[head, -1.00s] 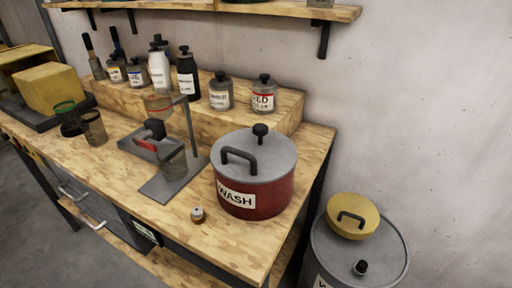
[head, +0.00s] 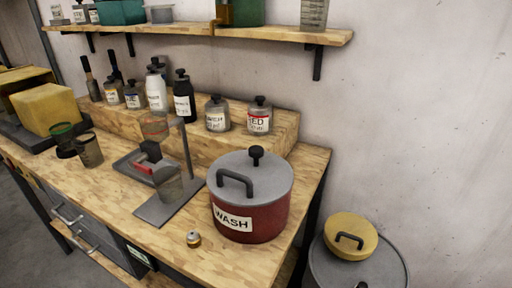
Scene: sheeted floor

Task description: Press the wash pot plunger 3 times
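The wash pot (head: 262,215) is a dark red pot with a grey lid and a "WASH" label, standing upright near the right end of the wooden bench. Its lid (head: 270,180) has a black arched handle (head: 235,181) at the front left. The plunger (head: 256,155), a black knob on a short stem, stands up at the back of the lid. Nothing touches the pot or the plunger. Neither of my grippers is in the head view.
Labelled bottles line a wooden riser (head: 275,133) behind. A shelf (head: 200,33) hangs above. A grey drum (head: 385,265) with a yellow lidded item (head: 350,234) stands right of the bench.

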